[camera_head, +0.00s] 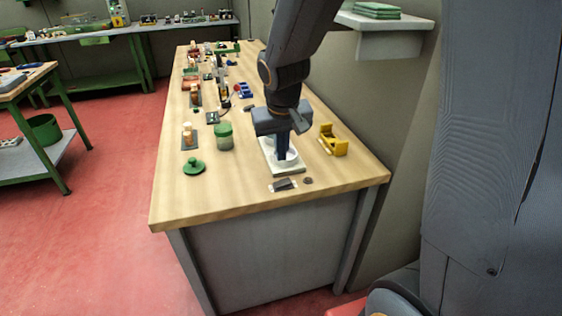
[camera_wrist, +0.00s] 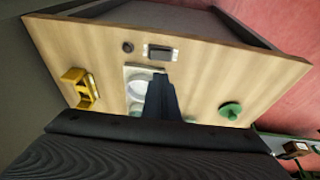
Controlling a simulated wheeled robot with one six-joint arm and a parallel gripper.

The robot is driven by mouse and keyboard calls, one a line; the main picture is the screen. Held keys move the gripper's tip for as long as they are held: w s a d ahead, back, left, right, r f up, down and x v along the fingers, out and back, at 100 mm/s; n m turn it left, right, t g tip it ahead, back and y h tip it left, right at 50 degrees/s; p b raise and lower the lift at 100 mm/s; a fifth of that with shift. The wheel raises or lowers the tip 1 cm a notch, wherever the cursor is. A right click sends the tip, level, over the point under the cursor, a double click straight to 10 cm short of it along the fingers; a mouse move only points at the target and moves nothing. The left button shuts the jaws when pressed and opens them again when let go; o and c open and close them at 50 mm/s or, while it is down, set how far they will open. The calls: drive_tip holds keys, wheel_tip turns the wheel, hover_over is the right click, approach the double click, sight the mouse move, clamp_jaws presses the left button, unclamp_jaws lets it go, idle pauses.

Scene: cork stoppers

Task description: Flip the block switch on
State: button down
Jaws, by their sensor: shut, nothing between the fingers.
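A small dark rectangular block (camera_head: 283,184), which looks like the block switch, lies near the front edge of the wooden table. It also shows in the wrist view (camera_wrist: 160,52), with a paler border. Its on or off position is too small to tell. My gripper (camera_head: 284,158) is shut and empty. It points down over a white square plate (camera_head: 268,152), behind the block as the head view shows it. In the wrist view the closed fingers (camera_wrist: 158,82) stand apart from the block and hide part of the plate.
A dark round disc (camera_head: 308,181) lies beside the block. A yellow holder (camera_head: 333,143) stands to the right. A green-lidded jar (camera_head: 223,136) and green knobbed lid (camera_head: 194,167) are at left. Several small items crowd the table's far part. The front left corner is clear.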

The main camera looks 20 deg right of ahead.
drive_tip(key=shift+v, duration=2.1)
drive_tip(key=shift+d+b, duration=0.2)
drive_tip(key=shift+b, duration=0.4)
drive_tip(key=shift+d+r+b, duration=0.2)
drive_tip(key=shift+r+b, duration=0.05)
drive_tip(key=shift+b, duration=0.15)
drive_tip(key=shift+f, duration=0.1)
drive_tip(key=p, duration=0.2)
hover_over(286, 180)
drive_tip(key=s, duration=0.1)
drive_tip(key=f, duration=1.2)
drive_tip(key=shift+s+a+f, duration=0.1)
drive_tip(key=shift+a, duration=0.15)
drive_tip(key=shift+d+f, duration=0.1)
drive_tip(key=shift+f, duration=0.4)
